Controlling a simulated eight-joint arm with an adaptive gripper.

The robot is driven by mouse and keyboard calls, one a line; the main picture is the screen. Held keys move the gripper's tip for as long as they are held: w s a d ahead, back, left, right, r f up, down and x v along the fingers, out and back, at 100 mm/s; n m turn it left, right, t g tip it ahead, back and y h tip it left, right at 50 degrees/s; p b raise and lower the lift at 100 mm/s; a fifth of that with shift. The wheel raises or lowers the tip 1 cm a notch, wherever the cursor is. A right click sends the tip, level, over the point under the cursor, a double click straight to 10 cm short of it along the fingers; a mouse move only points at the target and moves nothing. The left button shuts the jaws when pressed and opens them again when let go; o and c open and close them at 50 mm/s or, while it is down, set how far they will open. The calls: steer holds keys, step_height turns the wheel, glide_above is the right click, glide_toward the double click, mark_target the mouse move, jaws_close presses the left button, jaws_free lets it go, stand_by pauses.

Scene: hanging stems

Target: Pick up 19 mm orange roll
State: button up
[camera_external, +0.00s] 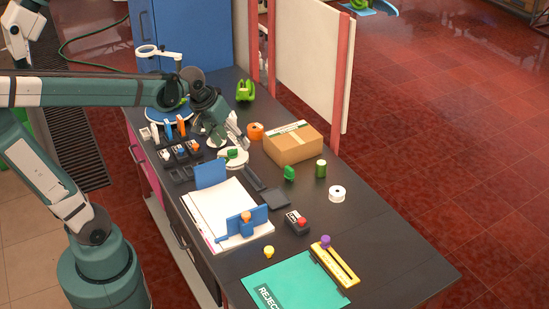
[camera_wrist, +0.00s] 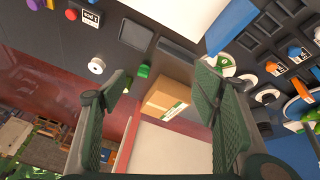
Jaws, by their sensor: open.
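The orange roll (camera_external: 255,131) stands on the dark bench in the external view, just left of the cardboard box. My gripper (camera_external: 236,133) is to its left, above the bench and close to it in the picture; I cannot tell the exact gap. In the wrist view my gripper (camera_wrist: 160,82) has its two dark green fingers spread wide with nothing between them. I cannot make out the orange roll in the wrist view; the right finger covers the area beside the box.
The cardboard box (camera_external: 293,143) is right of the roll and also shows in the wrist view (camera_wrist: 167,100). A white disc (camera_external: 233,157) with a green piece lies below my gripper. A green roll (camera_external: 321,169) and white roll (camera_external: 337,194) stand nearer. A panel edges the bench.

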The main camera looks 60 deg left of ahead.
steer(key=w+a+n+g+p, duration=0.1)
steer(key=w+a+n+p, duration=0.25)
steer(key=w+a, duration=0.55)
steer(key=n+g+h+p, duration=0.2)
steer(key=n+g+p, duration=0.3)
steer(key=n, duration=0.4)
glide_above(255, 127)
steer(key=p, duration=0.1)
steer(key=shift+t, duration=0.6)
step_height(255, 127, down, 14)
steer(key=shift+s+f, duration=0.15)
steer(key=shift+f, duration=0.1)
steer(key=shift+a+f, duration=0.45)
steer(key=shift+f, duration=0.1)
steer(key=shift+d+f, duration=0.2)
steer(key=shift+f, duration=1)
steer(key=shift+f, duration=0.1)
